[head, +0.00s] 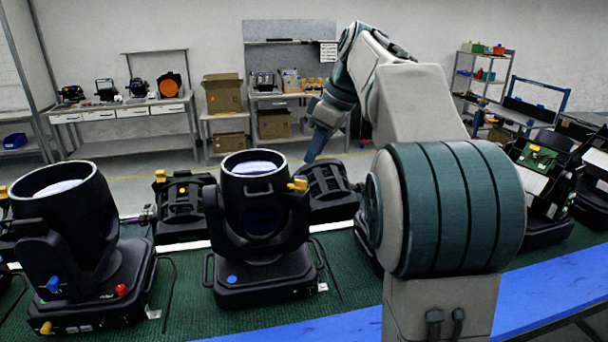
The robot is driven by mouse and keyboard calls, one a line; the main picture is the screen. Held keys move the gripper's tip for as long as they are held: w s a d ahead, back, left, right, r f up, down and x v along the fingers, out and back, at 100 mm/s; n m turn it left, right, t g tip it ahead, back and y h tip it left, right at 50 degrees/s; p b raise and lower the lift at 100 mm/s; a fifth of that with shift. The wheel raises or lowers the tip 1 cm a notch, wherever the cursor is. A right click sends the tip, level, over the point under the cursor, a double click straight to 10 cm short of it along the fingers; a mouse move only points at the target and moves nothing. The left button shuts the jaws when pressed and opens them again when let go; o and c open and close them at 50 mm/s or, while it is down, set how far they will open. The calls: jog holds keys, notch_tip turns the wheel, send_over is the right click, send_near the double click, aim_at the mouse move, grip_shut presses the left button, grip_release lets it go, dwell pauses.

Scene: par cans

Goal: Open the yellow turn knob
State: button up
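A yellow turn knob (297,184) sits on the upper right side of the middle black par can (255,200), whose open top faces up. Other yellow knobs show on the black unit behind (160,176), on the base of the left par can (45,327) and at the far left edge (4,191). I cannot tell which one the task means. My gripper (311,159) points down, above and slightly right of the middle can's yellow knob in the picture. It appears apart from the knob, though depth is unclear. Its fingers are too small to read.
The left par can (75,215) stands on the green mat (190,315), with blue and red knobs. More black units stand behind and at the right (545,190). A blue strip (540,290) runs along the front edge. Shelves and workbenches line the back wall.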

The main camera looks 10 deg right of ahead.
aim_at(304, 181)
jog(key=x, duration=0.7)
jog(key=shift+a+f, duration=0.1)
grip_shut()
